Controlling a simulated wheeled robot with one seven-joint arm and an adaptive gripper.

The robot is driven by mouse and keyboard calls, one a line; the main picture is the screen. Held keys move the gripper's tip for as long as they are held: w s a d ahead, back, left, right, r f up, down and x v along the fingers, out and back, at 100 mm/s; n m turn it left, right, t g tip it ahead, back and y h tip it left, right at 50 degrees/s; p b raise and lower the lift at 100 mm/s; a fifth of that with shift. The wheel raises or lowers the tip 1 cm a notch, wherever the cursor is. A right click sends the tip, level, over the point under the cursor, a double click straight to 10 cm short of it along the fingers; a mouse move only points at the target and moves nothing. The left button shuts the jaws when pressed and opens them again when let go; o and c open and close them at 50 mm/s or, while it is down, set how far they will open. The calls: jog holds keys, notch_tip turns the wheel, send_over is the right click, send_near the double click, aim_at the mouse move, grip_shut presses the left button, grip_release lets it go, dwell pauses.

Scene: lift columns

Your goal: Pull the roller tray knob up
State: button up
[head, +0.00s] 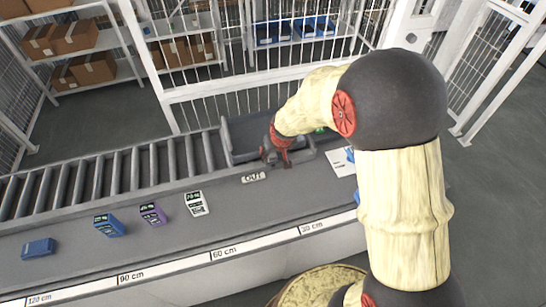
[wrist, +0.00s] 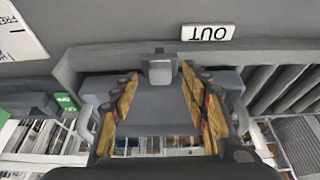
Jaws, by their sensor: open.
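The roller tray (head: 240,159) is a dark grey frame at the right end of the rollers. In the wrist view its grey rim (wrist: 100,57) runs across the picture. The knob (wrist: 160,72) is a small light grey block at the middle of that rim. My gripper (head: 277,160) is at the tray's front edge and hides the knob in the head view. In the wrist view my gripper (wrist: 160,76) is open, with one wood-patterned finger on each side of the knob. I cannot tell whether either finger touches it.
An OUT label (head: 253,177) lies on the counter in front of the tray. Several small boxes, such as a purple one (head: 152,214), stand to the left. A white sheet (head: 340,162) lies at the right. A white mesh fence (head: 265,90) stands behind.

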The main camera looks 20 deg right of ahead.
aim_at(272, 159)
jog(key=shift+x, duration=1.45)
jog(key=shift+c, duration=0.6)
grip_shut()
